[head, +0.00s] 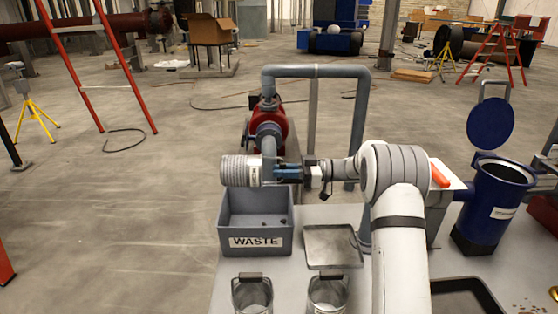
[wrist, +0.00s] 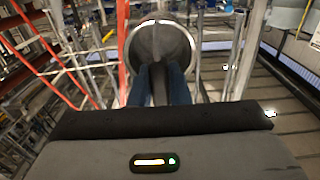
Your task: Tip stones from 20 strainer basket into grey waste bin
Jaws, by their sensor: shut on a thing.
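My gripper (head: 285,172) is shut on the handle of a strainer basket (head: 238,171), a ribbed metal cylinder with a pale label too small to read. The basket lies on its side in the air, above the grey waste bin (head: 256,241) marked WASTE, its mouth toward my gripper. A few small dark stones (head: 265,223) lie in the bin. In the wrist view, the blue fingers (wrist: 160,86) close on the dark handle before the round basket mouth (wrist: 160,22). No stones are clearly visible inside; the handle hides part of it.
Two more handled baskets stand in front, a left one (head: 252,296) and a right one (head: 328,294). A shallow metal tray (head: 333,240) lies right of the bin. A blue strainer housing (head: 490,215) with its lid raised stands at right. Grey pipework (head: 318,71) rises behind the bin.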

